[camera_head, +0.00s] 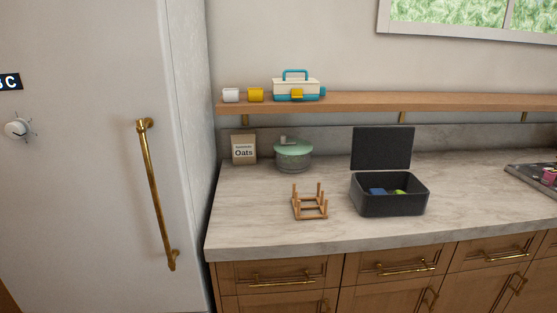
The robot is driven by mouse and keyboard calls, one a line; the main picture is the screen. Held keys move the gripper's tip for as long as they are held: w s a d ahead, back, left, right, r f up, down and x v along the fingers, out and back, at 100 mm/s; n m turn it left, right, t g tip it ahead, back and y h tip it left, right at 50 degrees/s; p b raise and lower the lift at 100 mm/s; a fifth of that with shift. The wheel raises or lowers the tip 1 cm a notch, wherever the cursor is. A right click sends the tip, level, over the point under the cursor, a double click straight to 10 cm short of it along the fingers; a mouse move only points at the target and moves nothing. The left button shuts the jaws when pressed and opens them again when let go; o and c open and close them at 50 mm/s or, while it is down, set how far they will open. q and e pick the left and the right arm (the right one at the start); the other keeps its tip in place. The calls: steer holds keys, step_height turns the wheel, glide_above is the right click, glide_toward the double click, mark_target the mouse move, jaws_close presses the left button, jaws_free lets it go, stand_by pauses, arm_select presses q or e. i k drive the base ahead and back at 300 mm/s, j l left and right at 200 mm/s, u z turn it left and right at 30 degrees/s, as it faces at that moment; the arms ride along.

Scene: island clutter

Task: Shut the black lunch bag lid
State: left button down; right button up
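The black lunch bag (390,204) stands on the marble counter, right of the middle of the picture. Its lid (383,149) is open and stands nearly upright at the back edge. A blue item (377,191) and a yellow-green item (398,192) lie inside; their lower parts are hidden by the front wall. Neither of my grippers shows in the head view.
A wooden peg rack (310,204) stands left of the bag. A green-lidded pot (293,155) and an oats packet (243,148) stand behind. A wooden shelf (420,101) runs above. A dark tray (535,178) lies at right. Bare counter (465,205) separates bag and tray.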

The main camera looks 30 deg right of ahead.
mark_target(374, 148)
steer(key=z, duration=1.75)
steer(key=i+u, duration=0.2)
steer(key=u, duration=0.2)
steer(key=i+l+u, duration=0.15)
steer(key=u, duration=0.2)
steer(key=i+l+u, duration=0.15)
steer(key=u, duration=0.25)
steer(key=i+l+u, duration=0.1)
steer(key=u, duration=0.25)
steer(key=l, duration=0.1)
